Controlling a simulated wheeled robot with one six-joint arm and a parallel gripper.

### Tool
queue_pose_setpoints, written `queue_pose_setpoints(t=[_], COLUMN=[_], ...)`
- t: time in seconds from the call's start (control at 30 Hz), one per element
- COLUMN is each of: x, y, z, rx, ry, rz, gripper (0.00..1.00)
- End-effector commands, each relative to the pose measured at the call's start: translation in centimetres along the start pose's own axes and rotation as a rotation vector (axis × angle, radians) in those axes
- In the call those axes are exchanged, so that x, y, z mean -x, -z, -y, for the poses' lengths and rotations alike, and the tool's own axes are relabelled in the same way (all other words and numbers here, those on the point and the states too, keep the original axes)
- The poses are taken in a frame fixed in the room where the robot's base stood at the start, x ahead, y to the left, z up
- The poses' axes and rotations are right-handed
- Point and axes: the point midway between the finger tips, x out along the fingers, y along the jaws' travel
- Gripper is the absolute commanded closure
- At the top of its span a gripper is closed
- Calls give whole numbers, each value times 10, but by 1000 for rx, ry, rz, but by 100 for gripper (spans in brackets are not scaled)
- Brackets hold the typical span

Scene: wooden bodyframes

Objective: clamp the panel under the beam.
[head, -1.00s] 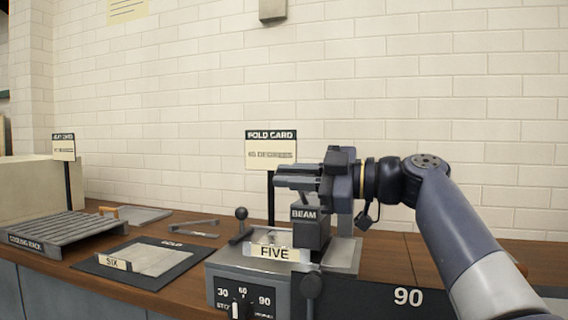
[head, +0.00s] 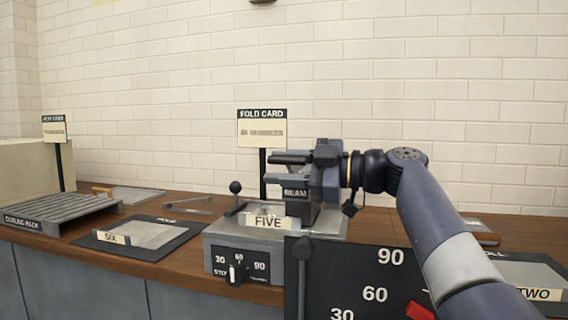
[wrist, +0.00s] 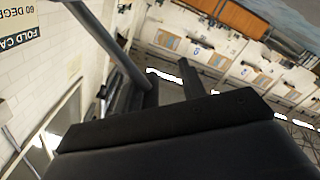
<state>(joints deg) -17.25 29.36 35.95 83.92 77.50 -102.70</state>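The panel labelled FIVE (head: 268,222) lies on the grey bed of the folding machine (head: 325,225). The dark beam block (head: 296,193), marked BEAM, stands behind and right of that label. Whether it touches the panel cannot be told. A lever with a black ball knob (head: 235,187) rises at the left of the bed. My gripper (head: 290,167) points left just above the beam, its two fingers apart with nothing seen between them. The knob is left of and below the fingertips. In the wrist view my dark fingers (wrist: 165,75) also stand apart, with no panel or beam clearly visible.
A fold card (head: 262,128) on a post stands behind the machine. A panel SIX (head: 150,235) lies on a dark mat at left, near a cooling rack (head: 60,210). A panel TWO (head: 530,275) is at right. A dark angle plate (head: 360,265) stands in front.

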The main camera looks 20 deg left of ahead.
Motion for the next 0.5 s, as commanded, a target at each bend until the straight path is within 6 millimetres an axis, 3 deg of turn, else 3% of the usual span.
queue_pose_setpoints(t=[0.5], x=[0], y=[1], z=[0], rx=[0], ry=[0], rz=[0], gripper=[65])
